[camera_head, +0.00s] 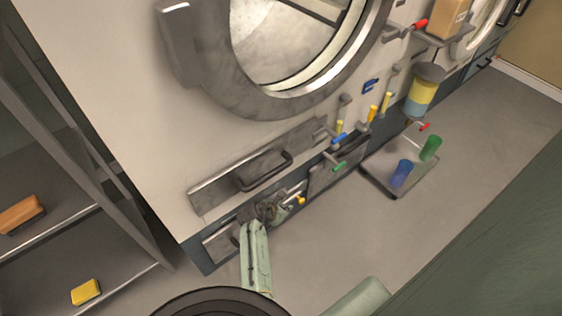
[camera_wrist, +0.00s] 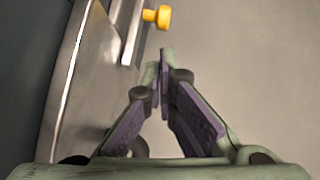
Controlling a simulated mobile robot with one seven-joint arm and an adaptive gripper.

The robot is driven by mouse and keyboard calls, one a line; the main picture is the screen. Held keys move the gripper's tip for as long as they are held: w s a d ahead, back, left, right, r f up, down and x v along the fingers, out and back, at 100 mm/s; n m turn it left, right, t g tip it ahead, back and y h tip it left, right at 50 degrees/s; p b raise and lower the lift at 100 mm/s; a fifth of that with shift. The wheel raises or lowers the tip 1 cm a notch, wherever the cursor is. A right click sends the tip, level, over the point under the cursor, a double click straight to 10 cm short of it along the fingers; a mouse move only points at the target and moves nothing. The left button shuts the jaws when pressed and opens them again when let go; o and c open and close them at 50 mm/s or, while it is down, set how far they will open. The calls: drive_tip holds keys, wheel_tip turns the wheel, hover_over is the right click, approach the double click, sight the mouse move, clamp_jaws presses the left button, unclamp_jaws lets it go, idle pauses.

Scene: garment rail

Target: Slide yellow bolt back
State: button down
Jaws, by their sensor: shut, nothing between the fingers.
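A small yellow knob, the end of the yellow bolt (camera_head: 300,200), sticks out from the low front of the machine in the head view. In the wrist view the yellow knob (camera_wrist: 160,17) is at the top, on a short stem beside a metal plate. My gripper (camera_head: 268,210) is low at the machine front, just left of the bolt. In the wrist view my gripper (camera_wrist: 164,60) is shut and empty, its fingertips a little below the knob and apart from it. The bolt's inner part is hidden.
A bar handle (camera_head: 265,171) on a grey drawer front is above my gripper. Blue (camera_head: 340,138) and green (camera_head: 340,165) handles stick out to the upper right. A tray (camera_head: 376,187) with blue and green cups is on the floor at right. Open shelves (camera_head: 75,235) stand at left.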

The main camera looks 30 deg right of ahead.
sight(303, 199)
drive_tip(key=d+f+b, duration=0.2)
drive_tip(key=d+b, duration=0.1)
drive_tip(key=w+d+f+b, duration=0.1)
drive_tip(key=b, duration=0.1)
drive_tip(key=shift+w+d, duration=0.1)
drive_tip(key=shift+d, duration=0.2)
drive_tip(key=d, duration=0.4)
drive_tip(key=shift+w+d, duration=0.2)
drive_tip(key=shift+d, duration=0.1)
drive_tip(key=shift+a, duration=0.1)
